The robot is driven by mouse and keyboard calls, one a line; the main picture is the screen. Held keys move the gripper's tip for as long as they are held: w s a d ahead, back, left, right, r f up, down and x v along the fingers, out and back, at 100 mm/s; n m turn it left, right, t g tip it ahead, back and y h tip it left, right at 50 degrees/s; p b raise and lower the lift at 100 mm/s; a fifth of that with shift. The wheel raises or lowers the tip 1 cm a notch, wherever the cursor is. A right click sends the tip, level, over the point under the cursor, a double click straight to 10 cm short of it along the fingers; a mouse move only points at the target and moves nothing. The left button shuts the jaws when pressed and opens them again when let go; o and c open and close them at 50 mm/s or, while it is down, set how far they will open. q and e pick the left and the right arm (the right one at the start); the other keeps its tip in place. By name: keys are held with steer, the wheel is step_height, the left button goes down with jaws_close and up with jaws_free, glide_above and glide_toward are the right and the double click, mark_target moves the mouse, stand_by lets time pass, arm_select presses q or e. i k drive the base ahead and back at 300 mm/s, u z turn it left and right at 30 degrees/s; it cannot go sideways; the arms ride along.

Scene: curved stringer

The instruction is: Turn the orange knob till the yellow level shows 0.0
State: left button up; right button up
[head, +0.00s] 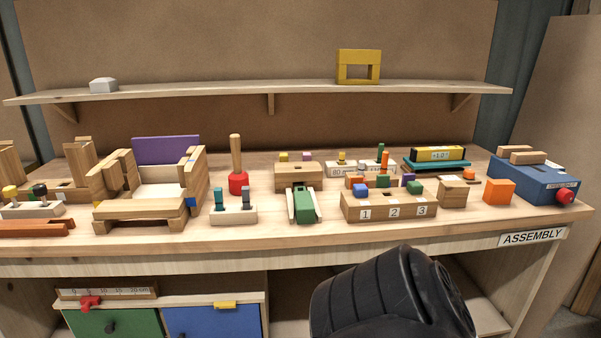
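The yellow level (424,154) lies on a teal plate (436,166) at the back right of the bench. Its small display seems to read +1.0°. A small orange knob (469,174) sits just in front of the plate's right part, on a brown wooden piece. Neither gripper shows in the head view. A black arm part of mine stands in front of the bench at the bottom, with its end out of view.
An orange cube (499,192) and a wooden block (453,194) stand in front of the knob. A blue box (535,182) with a red knob (565,197) is to the right. A numbered block (390,209) stands front left of the level. The bench's front strip is mostly clear.

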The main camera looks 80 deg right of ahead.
mark_target(468, 174)
steer(key=z, duration=3.6)
